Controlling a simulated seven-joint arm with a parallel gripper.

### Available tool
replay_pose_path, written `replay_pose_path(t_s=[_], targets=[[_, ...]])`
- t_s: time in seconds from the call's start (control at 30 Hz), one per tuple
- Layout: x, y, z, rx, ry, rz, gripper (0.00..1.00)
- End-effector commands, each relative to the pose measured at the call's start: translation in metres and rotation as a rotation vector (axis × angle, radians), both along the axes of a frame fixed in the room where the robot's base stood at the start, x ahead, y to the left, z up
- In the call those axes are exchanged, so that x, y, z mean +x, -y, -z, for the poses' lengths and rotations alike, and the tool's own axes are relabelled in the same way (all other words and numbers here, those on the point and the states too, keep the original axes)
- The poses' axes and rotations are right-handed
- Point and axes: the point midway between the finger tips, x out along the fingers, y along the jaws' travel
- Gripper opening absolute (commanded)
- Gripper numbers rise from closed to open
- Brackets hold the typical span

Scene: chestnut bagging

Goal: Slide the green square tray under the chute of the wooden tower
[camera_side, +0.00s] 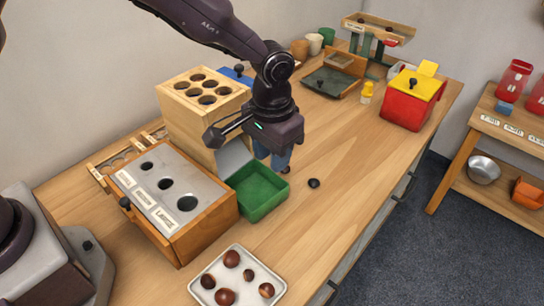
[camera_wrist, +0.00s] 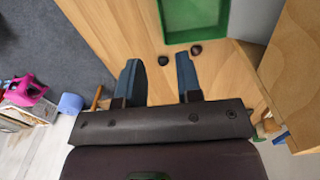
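The green square tray (camera_side: 262,202) sits on the table in front of the wooden tower (camera_side: 188,125), its back left edge close to the grey sloping chute (camera_side: 234,157). I cannot tell how far it reaches under the chute. My gripper (camera_side: 277,158) points down just beyond the tray's far right side. The wrist view shows the gripper (camera_wrist: 158,60) open, with two blue fingers apart and no tray wall between them. There the tray (camera_wrist: 181,38) lies ahead at the top, with the chute (camera_wrist: 256,18) and tower (camera_wrist: 300,70) to its right.
Two small dark round pieces (camera_wrist: 163,60) (camera_wrist: 196,49) lie near the fingers and tray. A wooden box with a holed metal top (camera_side: 165,190) stands left of the tray. A white tray of chestnuts (camera_side: 246,255) is in front.

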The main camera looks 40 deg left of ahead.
Motion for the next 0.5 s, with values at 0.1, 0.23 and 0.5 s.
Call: replay_pose_path(t_s=[0.1, 0.23, 0.5], targets=[[0.0, 0.0, 0.0, 0.0, 0.0, 0.0, 0.33], [-0.004, 0.006, 0.004, 0.004, -0.007, 0.017, 0.33], [0.015, 0.015, 0.032, 0.153, 0.022, -0.209, 0.33]])
